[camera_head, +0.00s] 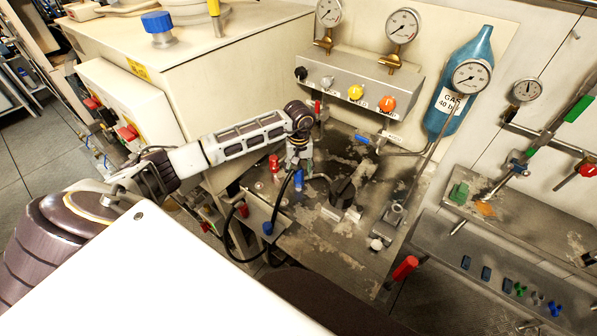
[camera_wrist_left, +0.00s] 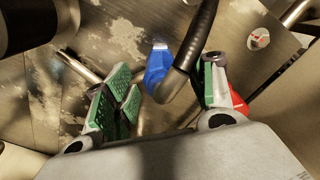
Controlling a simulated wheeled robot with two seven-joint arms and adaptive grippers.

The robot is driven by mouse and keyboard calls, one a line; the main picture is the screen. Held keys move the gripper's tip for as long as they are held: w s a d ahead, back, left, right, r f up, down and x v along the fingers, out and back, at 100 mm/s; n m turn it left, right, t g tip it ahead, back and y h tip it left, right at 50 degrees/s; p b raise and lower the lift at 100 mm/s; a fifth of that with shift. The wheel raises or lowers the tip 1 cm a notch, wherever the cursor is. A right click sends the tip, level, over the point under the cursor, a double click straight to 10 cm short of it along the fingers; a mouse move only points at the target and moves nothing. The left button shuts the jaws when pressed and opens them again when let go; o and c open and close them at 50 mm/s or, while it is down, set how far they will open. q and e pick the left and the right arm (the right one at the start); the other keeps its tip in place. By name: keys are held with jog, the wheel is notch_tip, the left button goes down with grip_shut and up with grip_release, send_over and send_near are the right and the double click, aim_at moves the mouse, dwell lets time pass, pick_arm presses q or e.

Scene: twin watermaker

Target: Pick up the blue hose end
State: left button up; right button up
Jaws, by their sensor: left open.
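My left arm reaches in from the left in the head view, with its left gripper (camera_head: 301,160) over the worn metal bench. In the left wrist view the left gripper (camera_wrist_left: 164,95) is open, its green-padded fingers apart and empty. The blue hose end (camera_wrist_left: 158,70) shows between and beyond the fingers, beside a black hose (camera_wrist_left: 198,45) that partly covers it. I cannot tell whether a finger touches it. In the head view a blue piece (camera_head: 298,181) stands just below the gripper. My right gripper is not in view.
A second blue fitting (camera_head: 267,228) and a black hose loop (camera_head: 229,235) are at the bench's front left. A red fitting (camera_head: 274,163) stands left of the gripper. Gauges and a knob panel (camera_head: 355,88) are behind. A blue gas bottle (camera_head: 465,90) hangs at right.

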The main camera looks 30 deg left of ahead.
pick_arm(q)
jog(key=shift+f, duration=0.85)
jog(key=c, duration=0.6)
grip_shut()
jog(key=shift+r, duration=0.15)
jog(key=shift+w+r, duration=0.1)
jog(key=shift+r, duration=0.5)
notch_tip(320, 180, up, 8)
jog(key=shift+f+b, duration=0.25)
jog(key=shift+b, duration=0.35)
jog(key=shift+r, duration=0.45)
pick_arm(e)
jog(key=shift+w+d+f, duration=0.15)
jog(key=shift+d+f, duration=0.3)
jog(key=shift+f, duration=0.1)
